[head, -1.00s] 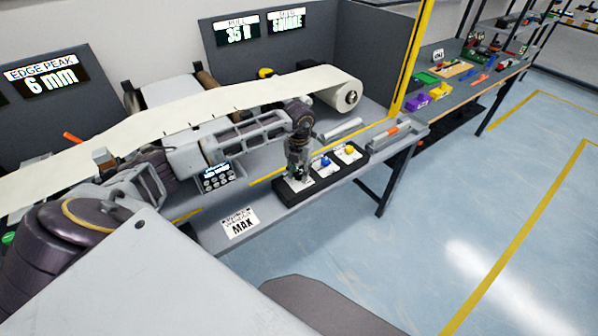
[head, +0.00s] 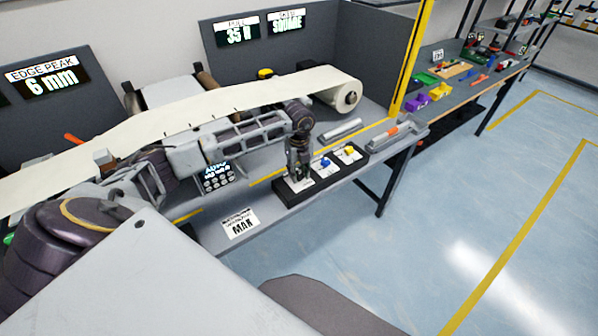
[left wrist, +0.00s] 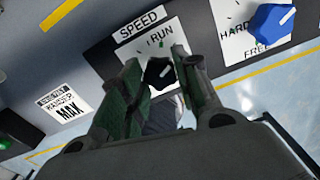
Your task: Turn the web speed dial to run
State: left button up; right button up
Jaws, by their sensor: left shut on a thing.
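The web speed dial (left wrist: 158,73) is a small black knob on a white plate marked SPEED (left wrist: 139,22), with RUN printed just above it in the left wrist view. A short pale mark shows on the knob, slanting up to the right. My left gripper (left wrist: 160,75) has its green-padded fingers on either side of the knob and is shut on it. In the head view, my left gripper (head: 299,178) points down at the near end of the black dial box (head: 284,190) and hides the dial. My right gripper is not in view.
A blue dial (head: 326,162) and a yellow dial (head: 350,150) stand beside it on the same box. A MAX card (head: 240,223) lies at the table's front edge. A pale web (head: 230,98) runs behind my left arm to a roll (head: 348,95).

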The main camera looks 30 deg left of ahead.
aim_at(299, 174)
pick_arm(q)
jog(key=n+p, duration=0.1)
jog(key=n, duration=0.5)
jog(key=shift+w+r+n, duration=0.1)
jog(key=shift+n, duration=0.3)
dwell(0.3)
jog(key=o, duration=1)
notch_tip(299, 174, up, 12)
dwell(0.4)
dwell(0.4)
